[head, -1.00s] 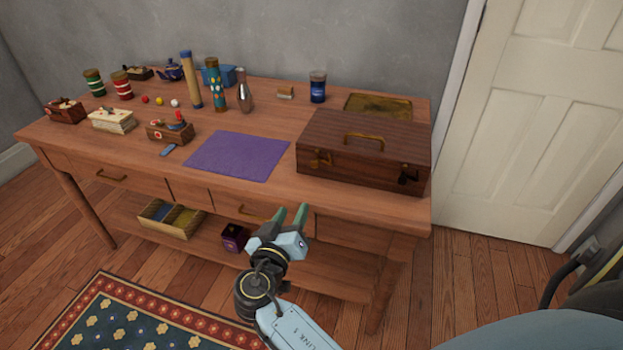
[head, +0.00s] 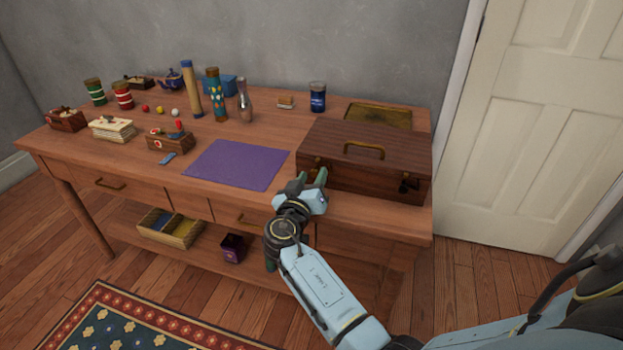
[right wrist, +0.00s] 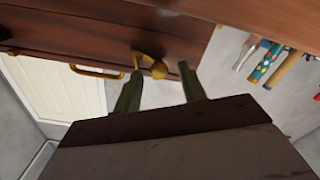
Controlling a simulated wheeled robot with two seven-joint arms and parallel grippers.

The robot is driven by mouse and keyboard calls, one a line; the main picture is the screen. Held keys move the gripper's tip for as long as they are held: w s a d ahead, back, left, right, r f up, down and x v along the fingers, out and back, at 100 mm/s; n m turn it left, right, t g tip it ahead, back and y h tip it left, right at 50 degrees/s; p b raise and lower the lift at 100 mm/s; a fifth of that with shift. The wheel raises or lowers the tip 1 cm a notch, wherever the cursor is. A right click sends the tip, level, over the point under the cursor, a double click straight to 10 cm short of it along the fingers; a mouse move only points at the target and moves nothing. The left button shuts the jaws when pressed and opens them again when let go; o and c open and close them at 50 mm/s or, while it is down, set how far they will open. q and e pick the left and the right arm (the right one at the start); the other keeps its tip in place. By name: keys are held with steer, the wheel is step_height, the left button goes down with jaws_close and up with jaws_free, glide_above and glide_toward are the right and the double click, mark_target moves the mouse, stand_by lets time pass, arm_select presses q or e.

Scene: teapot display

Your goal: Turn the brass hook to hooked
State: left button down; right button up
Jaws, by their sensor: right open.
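A dark wooden case (head: 365,155) with a brass handle (head: 363,148) lies shut on the table's right side. The brass hook (right wrist: 157,69) is on the case's front, near its left end; a round knob and a thin arm show in the right wrist view. In the head view it is small and partly behind my fingers. My right gripper (head: 312,178) is open just in front of the case's left front. In the right wrist view its two green fingertips (right wrist: 160,75) stand either side of the brass piece; contact cannot be told. My left gripper is out of view.
A purple mat (head: 238,164) lies left of the case. A brass tray (head: 378,115) is behind it and a blue jar (head: 317,97) behind its left end. Tubes, small boxes and a teapot (head: 171,79) crowd the table's left. A door is at the right.

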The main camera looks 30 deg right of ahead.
jaws_close()
stand_by(0.3)
